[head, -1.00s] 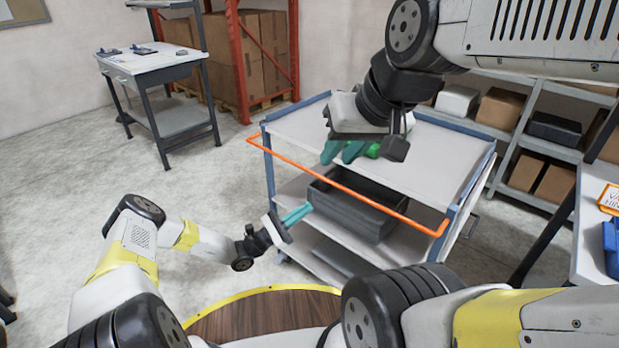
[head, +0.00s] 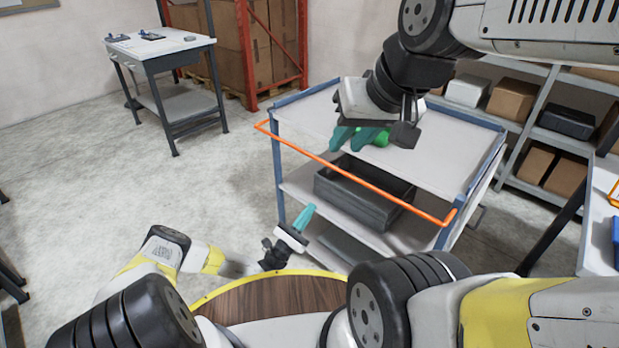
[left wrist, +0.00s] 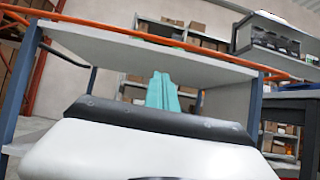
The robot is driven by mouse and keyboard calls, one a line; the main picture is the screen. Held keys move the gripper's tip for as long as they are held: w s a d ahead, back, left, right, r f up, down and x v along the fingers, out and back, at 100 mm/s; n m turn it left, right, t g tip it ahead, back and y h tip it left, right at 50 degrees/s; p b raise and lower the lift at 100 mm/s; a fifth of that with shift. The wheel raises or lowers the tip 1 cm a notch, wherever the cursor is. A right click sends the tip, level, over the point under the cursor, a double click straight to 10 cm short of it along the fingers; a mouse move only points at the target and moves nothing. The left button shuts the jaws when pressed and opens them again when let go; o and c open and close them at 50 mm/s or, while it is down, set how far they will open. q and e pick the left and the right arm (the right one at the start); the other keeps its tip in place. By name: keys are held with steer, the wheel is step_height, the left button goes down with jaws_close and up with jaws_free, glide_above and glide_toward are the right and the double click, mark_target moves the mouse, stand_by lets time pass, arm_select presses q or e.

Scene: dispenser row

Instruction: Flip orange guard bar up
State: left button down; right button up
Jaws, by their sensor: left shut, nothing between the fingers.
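The orange guard bar (head: 360,179) runs along the near side of the cart (head: 440,150), standing out in front of its top shelf's near edge. It also crosses the upper part of the left wrist view (left wrist: 100,26). My left gripper (head: 308,214) is shut and empty, below the bar and apart from it, near the cart's left front post. Its teal fingertips (left wrist: 162,90) point up toward the shelf in the left wrist view. My right gripper (head: 355,138) is over the top shelf, beyond the bar. A bright green thing (head: 382,138) shows beside its fingers; whether it is held is unclear.
A dark grey bin (head: 365,195) sits on the cart's middle shelf. A side table (head: 165,45) stands at the back left, and shelving with boxes (head: 515,100) at the back right. A workbench edge is at the right. The floor left of the cart is clear.

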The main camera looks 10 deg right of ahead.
arm_select(q)
steer(key=s+a+r+x, duration=0.1)
steer(key=r+x, duration=0.1)
steer(key=x, duration=1)
steer(key=shift+a+r, duration=0.2)
steer(key=shift+a, duration=0.05)
